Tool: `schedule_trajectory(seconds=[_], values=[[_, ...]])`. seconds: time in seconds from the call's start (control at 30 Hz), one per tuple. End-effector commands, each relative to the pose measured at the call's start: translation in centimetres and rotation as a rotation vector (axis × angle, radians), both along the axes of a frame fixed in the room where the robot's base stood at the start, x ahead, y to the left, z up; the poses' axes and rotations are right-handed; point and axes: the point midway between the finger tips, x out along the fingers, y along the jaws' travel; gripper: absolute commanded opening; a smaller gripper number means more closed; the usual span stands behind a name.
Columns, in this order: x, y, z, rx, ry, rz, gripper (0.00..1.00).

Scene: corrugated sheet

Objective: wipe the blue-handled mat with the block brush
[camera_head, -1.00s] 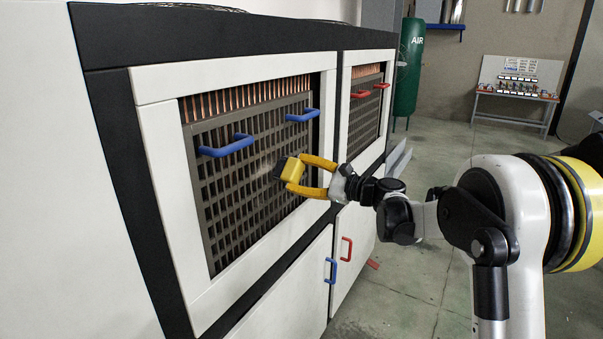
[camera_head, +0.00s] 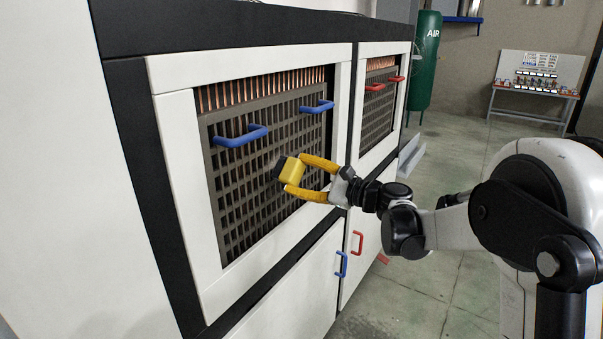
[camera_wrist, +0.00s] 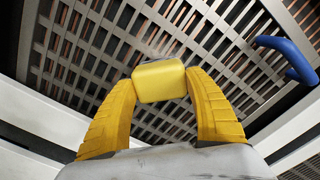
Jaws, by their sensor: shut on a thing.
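The blue-handled mat (camera_head: 236,192) is a grey-brown grid panel set upright in the left white frame. Its two blue handles are the left one (camera_head: 240,137) and the right one (camera_head: 317,107). My gripper (camera_head: 291,175) has its yellow fingers shut on the block brush (camera_head: 295,170), a yellow block with a dark face toward the mat. The brush is at the right middle of the mat, below the handles. In the wrist view the brush (camera_wrist: 159,81) sits between both fingertips before the grid, with a light dusty smudge (camera_wrist: 155,47) just beyond it. Contact with the grid is unclear.
A red-handled grid (camera_head: 377,105) is in the right-hand frame. Lower doors carry a blue pull (camera_head: 341,264) and a red pull (camera_head: 357,241). A green air tank (camera_head: 424,62) and a small table (camera_head: 534,105) stand behind. Floor at right is open.

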Motion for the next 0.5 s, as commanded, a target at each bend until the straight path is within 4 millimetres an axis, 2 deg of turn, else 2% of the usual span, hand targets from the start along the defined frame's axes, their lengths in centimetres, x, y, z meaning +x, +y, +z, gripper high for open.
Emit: schedule_trajectory(seconds=[0.2, 0.5], values=[[-1.6, 1.5, 0.0, 0.0, 0.0, 0.003, 0.37], [-2.7, 2.4, 0.0, 0.0, 0.0, 0.004, 0.37]])
